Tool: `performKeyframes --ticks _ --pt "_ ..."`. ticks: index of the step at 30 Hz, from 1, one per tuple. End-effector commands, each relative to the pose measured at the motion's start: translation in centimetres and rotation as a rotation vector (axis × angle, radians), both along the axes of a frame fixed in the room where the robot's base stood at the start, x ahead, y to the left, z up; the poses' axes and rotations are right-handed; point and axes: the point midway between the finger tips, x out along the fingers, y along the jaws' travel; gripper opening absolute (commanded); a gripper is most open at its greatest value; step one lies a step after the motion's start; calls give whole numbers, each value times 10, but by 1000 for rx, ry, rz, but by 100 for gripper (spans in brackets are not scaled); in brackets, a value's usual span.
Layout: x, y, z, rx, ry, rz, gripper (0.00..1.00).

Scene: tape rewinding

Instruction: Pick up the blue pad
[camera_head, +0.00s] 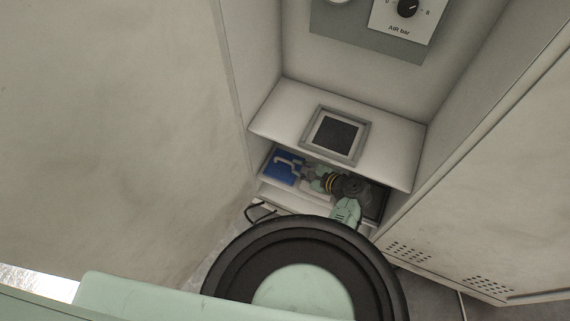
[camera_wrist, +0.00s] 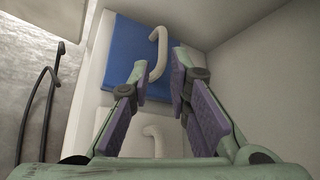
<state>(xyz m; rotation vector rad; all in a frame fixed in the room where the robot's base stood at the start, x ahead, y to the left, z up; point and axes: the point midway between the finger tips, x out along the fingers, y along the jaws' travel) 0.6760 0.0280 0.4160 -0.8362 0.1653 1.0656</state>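The blue pad (camera_head: 278,178) lies at the left end of the lower shelf compartment. It has a pale, curved handle, and in the wrist view the blue pad (camera_wrist: 123,48) is ahead of my gripper. My gripper (camera_head: 307,174) reaches into the compartment from the right, just beside the pad. In the wrist view my gripper (camera_wrist: 158,82) is open, with purple finger pads well apart. The handle (camera_wrist: 157,48) shows between the fingertips, near the left one; I cannot tell whether they touch. Nothing is held.
A white pad (camera_wrist: 110,122) with a similar handle lies nearer, beneath my open fingers. The upper shelf (camera_head: 280,117) with a framed dark square sits close above my arm. Cabinet walls enclose both sides. A black cable (camera_wrist: 42,100) hangs at left.

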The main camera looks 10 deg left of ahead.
Motion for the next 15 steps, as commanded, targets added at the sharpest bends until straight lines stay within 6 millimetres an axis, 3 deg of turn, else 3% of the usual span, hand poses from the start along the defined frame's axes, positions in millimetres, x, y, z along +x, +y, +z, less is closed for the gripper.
performKeyframes --ticks 15 --pt "29 45 -24 -1 1 0 18"
